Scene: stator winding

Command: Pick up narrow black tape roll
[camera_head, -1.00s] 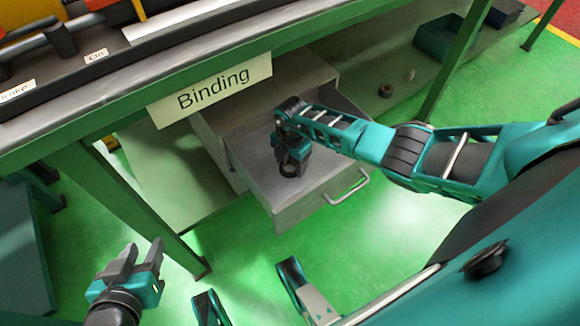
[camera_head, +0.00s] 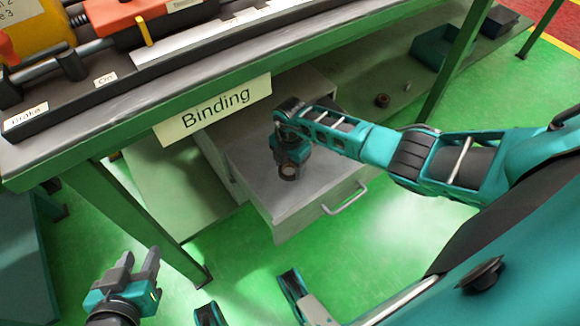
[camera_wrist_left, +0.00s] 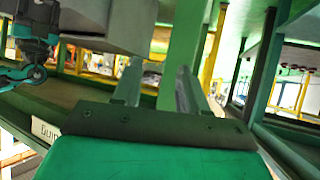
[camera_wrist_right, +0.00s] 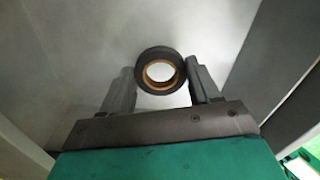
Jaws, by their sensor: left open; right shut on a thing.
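The narrow black tape roll (camera_wrist_right: 158,50) is a dark ring with a tan inner core, between the two fingers of my right gripper (camera_wrist_right: 160,80) in the right wrist view. In the head view the roll (camera_head: 283,177) shows just below my right gripper (camera_head: 289,163), over the grey open drawer (camera_head: 262,180). The right gripper is shut on it. Whether the roll touches the drawer floor is hard to tell. My left gripper (camera_head: 141,264) is open and empty at the lower left, away from the drawer; its fingers also show in the left wrist view (camera_wrist_left: 157,80).
The drawer, with a front handle (camera_head: 345,198), sits under the bench carrying the "Binding" sign (camera_head: 215,108). Green bench legs (camera_head: 140,220) stand at left and right. On the lower shelf are another small roll (camera_head: 382,100) and a teal bin (camera_head: 432,47). Green floor is clear in front.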

